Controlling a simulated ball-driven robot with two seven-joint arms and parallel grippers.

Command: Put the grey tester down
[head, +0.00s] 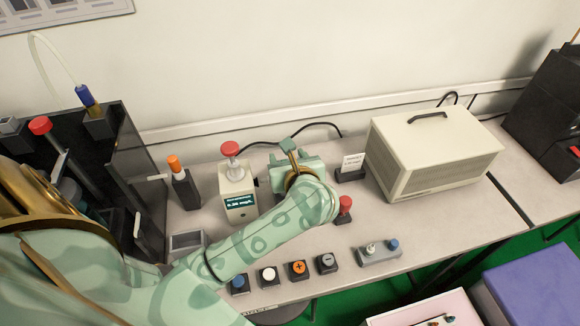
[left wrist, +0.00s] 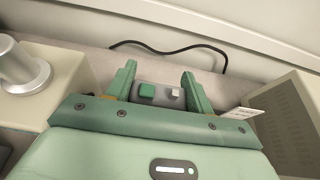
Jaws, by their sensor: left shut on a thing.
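The grey tester (left wrist: 161,101) shows in the left wrist view between my left gripper's two fingers. It is a small grey box with a green square button and a pale grey knob on top. My left gripper (left wrist: 158,88) is shut on it. In the head view my left gripper (head: 292,160) is over the back part of the bench, between the display unit and the beige case, and the arm and hand hide the tester. I cannot tell whether the tester touches the bench. My right gripper is not in view.
A cream display unit (head: 236,192) with a red knob stands left of the gripper. A large beige case (head: 435,150) and a small card stand (head: 351,168) are to the right. Several buttons and a two-knob grey box (head: 377,254) line the front. Black cables run behind.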

